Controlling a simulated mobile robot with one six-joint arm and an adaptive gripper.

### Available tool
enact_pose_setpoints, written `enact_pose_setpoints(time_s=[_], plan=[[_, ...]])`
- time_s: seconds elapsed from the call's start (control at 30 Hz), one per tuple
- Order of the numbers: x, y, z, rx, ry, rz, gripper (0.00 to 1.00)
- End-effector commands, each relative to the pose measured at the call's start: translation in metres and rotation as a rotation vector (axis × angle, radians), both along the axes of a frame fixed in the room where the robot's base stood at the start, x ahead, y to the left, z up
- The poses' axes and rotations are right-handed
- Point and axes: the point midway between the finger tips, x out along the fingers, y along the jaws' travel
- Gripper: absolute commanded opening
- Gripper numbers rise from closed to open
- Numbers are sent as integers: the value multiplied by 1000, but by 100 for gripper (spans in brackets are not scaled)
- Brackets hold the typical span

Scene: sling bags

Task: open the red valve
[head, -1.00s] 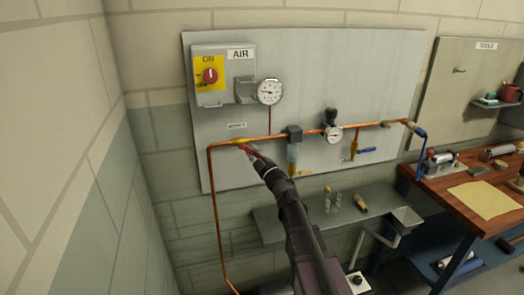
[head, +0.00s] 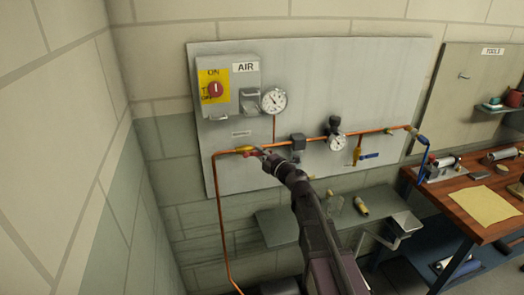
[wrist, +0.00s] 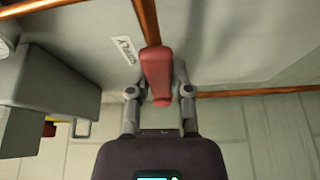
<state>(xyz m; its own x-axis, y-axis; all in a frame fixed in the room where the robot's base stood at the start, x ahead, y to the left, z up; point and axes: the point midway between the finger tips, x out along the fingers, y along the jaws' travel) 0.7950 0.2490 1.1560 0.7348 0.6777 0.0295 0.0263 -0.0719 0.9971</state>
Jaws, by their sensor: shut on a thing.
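The red valve has a yellow body (head: 243,150) on the left part of the copper pipe, low on the grey wall panel. Its red handle (wrist: 157,70) fills the middle of the wrist view and looks roughly in line with a copper pipe behind it. My gripper (wrist: 160,95) is shut on the handle, one finger on each side. In the head view my gripper (head: 264,155) reaches the valve from below right and hides part of the handle.
The copper pipe (head: 310,141) runs right along the panel (head: 330,80). A switch box (head: 222,85), a gauge (head: 274,101) and a regulator (head: 335,135) sit nearby. A grey shelf (head: 285,229) is below, and a wooden bench (head: 470,205) stands right.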

Motion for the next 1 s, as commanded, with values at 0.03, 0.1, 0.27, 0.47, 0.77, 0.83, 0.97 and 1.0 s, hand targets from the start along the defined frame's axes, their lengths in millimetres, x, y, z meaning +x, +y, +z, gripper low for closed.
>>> enact_pose_setpoints(time_s=[0.03,0.1,0.27,0.47,0.77,0.83,0.97,1.0], plan=[[2,-3,4,-20,-7,-11,0],[2,-1,5,-46,-17,-10,0],[1,0,5,-80,-30,-7,0],[2,1,5,-90,-34,-6,0],[2,3,5,-89,-34,-5,48],[2,3,5,-88,-34,-3,63],[1,4,5,-88,-33,-1,63],[0,4,5,-88,-33,0,63]])
